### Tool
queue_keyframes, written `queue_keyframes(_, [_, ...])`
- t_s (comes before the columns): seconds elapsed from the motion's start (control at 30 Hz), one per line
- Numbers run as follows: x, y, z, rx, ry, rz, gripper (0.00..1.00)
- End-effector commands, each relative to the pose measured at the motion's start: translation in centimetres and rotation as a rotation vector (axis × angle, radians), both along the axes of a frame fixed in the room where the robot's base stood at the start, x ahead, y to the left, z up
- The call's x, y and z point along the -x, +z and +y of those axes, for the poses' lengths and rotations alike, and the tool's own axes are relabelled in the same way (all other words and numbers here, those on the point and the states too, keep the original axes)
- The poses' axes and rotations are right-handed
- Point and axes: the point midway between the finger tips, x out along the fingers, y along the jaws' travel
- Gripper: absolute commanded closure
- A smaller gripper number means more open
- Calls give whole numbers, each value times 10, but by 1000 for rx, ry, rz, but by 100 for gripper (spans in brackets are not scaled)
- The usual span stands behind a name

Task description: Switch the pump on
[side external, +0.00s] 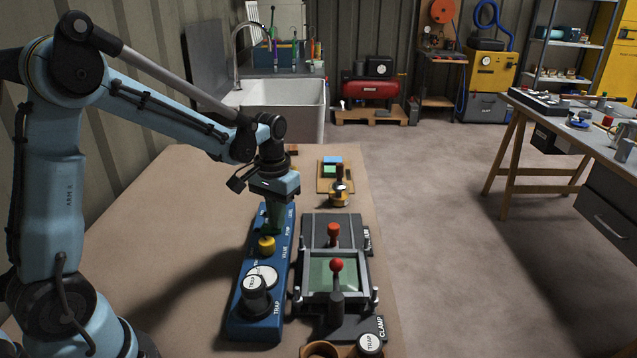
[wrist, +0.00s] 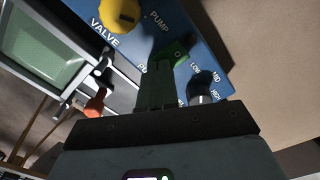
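The blue panel (side external: 250,325) lies along the table, with labels for trap, valve and pump. It also fills the top of the wrist view (wrist: 205,35). The pump switch (wrist: 177,53) is a green rocker with a white ring mark at its visible end, beside the PUMP label. The rest of it is hidden behind my fingers, so its tilt is unclear. My gripper (side external: 272,230) points down over the panel's far part. In the wrist view my gripper (wrist: 157,68) has its dark green fingers together, empty, at the switch; contact cannot be told.
A yellow valve knob (side external: 266,245) sits nearer on the panel. A black dial (wrist: 203,93) marked low, mid and high is close to my fingers. A framed green-glass clamp press (side external: 335,275) with red-topped handles (side external: 337,266) stands right of the panel. The table is bare to the left.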

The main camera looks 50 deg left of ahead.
Motion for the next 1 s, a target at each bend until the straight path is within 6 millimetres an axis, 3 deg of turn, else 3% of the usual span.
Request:
queue_keyframes(0.23, [0,6,0,0,0,0,100])
queue_keyframes(1.0, [0,62,0,0,0,0,100])
